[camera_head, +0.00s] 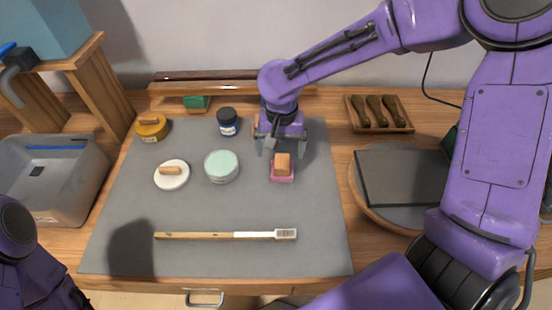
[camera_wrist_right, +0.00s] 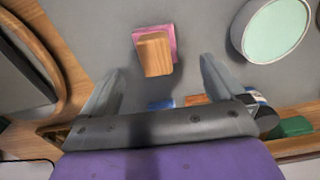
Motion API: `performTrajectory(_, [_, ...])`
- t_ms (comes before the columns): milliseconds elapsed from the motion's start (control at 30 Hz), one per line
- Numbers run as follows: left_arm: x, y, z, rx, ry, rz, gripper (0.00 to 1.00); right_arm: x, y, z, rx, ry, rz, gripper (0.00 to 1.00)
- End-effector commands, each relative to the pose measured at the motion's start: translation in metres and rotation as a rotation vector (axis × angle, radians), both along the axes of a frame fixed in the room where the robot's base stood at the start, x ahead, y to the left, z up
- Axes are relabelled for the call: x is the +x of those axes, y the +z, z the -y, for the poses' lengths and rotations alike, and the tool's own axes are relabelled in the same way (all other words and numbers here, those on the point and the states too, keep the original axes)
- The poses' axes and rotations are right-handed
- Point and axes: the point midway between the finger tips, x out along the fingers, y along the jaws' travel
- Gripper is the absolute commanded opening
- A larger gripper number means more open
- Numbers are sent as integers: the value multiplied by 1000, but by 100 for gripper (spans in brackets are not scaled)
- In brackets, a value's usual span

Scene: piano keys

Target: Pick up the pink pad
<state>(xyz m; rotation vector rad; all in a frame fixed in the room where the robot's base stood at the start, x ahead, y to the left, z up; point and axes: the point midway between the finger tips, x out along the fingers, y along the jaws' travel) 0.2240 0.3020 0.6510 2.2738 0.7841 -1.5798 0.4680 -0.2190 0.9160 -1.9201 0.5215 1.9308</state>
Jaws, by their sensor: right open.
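The pink pad (camera_head: 282,176) lies on the grey mat (camera_head: 210,210) with a wooden block handle (camera_head: 283,160) on top. In the right wrist view the pink pad (camera_wrist_right: 172,38) shows behind its wooden handle (camera_wrist_right: 155,55), beyond the fingertips and between their lines. My right gripper (camera_head: 277,150) is open and empty, just behind the pad in the head view, with its fingers pointing toward the front. It also shows in the right wrist view (camera_wrist_right: 158,75). My left gripper is out of view; only part of my left arm shows at the lower left.
A mint-topped round tin (camera_head: 221,166) stands left of the pad, with a white disc (camera_head: 172,176), a yellow tin (camera_head: 151,127) and a blue jar (camera_head: 227,122) nearby. A long brush (camera_head: 225,235) lies in front. The mat's front right is clear.

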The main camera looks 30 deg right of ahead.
Motion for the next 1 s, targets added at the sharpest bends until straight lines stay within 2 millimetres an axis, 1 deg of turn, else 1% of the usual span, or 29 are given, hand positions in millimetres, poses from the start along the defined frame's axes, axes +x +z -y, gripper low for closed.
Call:
performTrajectory(33, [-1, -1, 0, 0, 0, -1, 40, -1, -11, 1, 0, -2, -4, 96])
performTrajectory(233, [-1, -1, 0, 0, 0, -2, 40, 3, -37, 3, 2, -6, -7, 96])
performTrajectory(400, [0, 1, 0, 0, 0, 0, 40, 6, -68, 5, 1, -4, -8, 96])
performTrajectory(433, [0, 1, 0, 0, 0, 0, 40, 6, -72, 4, 0, -5, -7, 96])
performTrajectory(533, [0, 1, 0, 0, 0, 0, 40, 7, -79, 4, 0, -3, -4, 96])
performTrajectory(733, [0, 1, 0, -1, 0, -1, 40, 7, -80, 4, -1, -1, -2, 96])
performTrajectory(767, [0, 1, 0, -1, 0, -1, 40, 7, -80, 3, -1, -1, -2, 86])
performTrajectory(800, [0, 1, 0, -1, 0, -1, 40, 7, -80, 3, -1, 0, -2, 73])
performTrajectory(867, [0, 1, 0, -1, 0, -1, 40, 7, -80, 3, -1, 0, -2, 53])
performTrajectory(900, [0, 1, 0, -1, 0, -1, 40, 7, -80, 3, -1, -1, -2, 40])
performTrajectory(933, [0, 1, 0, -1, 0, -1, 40, 7, -80, 3, -1, -1, -2, 35])
performTrajectory(1000, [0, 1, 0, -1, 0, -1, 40, 7, -80, 3, -1, -1, -2, 35])
